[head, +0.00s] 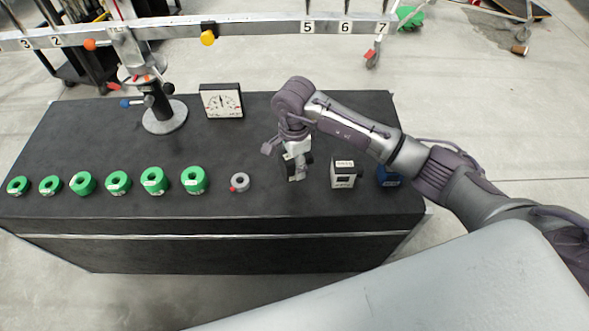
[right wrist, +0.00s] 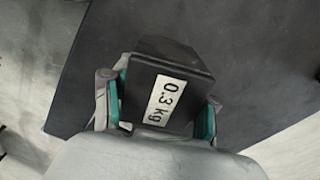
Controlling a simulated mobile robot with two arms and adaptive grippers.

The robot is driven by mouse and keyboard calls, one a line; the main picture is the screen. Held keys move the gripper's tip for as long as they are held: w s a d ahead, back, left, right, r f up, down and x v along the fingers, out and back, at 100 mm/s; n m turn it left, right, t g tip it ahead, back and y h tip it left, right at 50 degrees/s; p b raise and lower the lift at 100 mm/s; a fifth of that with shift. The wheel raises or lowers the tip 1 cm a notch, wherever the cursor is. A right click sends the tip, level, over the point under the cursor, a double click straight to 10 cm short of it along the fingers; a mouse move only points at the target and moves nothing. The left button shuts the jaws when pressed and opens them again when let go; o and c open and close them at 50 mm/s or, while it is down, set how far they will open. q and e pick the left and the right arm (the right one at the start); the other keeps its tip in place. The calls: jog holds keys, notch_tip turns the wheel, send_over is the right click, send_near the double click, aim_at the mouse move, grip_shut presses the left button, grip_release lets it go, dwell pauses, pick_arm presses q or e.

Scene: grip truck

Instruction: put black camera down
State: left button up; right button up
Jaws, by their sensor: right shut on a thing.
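My right gripper (head: 296,168) is over the right part of the black table (head: 260,150). In the right wrist view, a black block with a white "0.3 kg" label (right wrist: 169,92) sits between its green-padded fingers. The gripper is shut on this block, which looks like a labelled weight rather than a plain camera. The lower part of the block is hidden by the gripper body in that view. In the head view the gripper mostly covers it, and I cannot tell whether it touches the table. My left gripper is not in view.
A grey-and-black box (head: 343,174) stands just right of my gripper, with a blue object (head: 389,176) beyond it. A grey ring (head: 240,182) and several green rings (head: 154,180) line the front. A dial meter (head: 221,101) and a stand (head: 165,116) are behind.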

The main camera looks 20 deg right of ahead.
notch_tip(320, 180, down, 4)
jog(key=shift+r, duration=0.1)
jog(key=shift+f, duration=0.25)
jog(key=o, duration=1)
jog(key=shift+c, duration=0.2)
jog(key=shift+r, duration=0.15)
